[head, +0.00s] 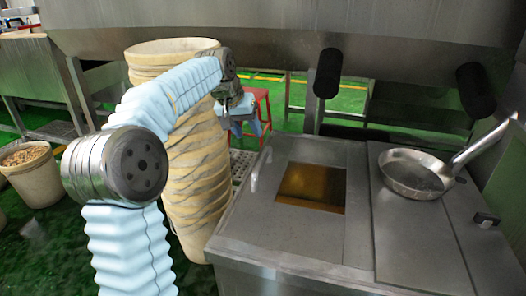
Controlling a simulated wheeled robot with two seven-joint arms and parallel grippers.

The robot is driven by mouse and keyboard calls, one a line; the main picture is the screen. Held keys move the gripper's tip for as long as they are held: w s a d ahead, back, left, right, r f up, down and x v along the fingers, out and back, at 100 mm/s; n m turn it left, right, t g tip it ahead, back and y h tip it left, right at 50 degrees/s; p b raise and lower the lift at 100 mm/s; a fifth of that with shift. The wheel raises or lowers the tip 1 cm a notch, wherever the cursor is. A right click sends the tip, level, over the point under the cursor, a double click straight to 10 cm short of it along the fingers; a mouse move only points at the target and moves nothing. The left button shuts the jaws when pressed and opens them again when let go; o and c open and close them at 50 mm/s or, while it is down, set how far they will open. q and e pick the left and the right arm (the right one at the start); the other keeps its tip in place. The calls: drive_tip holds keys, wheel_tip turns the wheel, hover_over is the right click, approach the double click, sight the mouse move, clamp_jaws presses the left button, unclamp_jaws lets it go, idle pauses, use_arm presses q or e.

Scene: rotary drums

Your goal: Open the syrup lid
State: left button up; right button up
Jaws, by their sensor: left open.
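A steel cabinet (285,240) stands in the lower right. A square opening in its top shows amber syrup (312,187). To the right of the opening is a flat steel panel (415,240), with a small dark handle (487,219) near its right edge. I cannot tell whether this panel is the syrup lid. My left arm reaches in from the left, and my left gripper (238,108) is at the cabinet's far left, apart from the opening and the handle. It is open, its fingers small and partly hidden. My right gripper is not in view.
A steel pan (416,173) rests on the cabinet top, its handle pointing up right. A tall stack of tan baskets (195,165) stands behind my left arm. A red stool (262,108) is behind. A large steel drum (290,35) overhangs the back. A bucket (33,175) is at left.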

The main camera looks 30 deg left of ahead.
sight(261, 158)
use_arm(q)
drive_tip(key=x, duration=1.2)
drive_tip(key=shift+w+f, duration=0.1)
drive_tip(key=shift+f, duration=0.2)
drive_tip(key=shift+c, duration=0.2)
clamp_jaws()
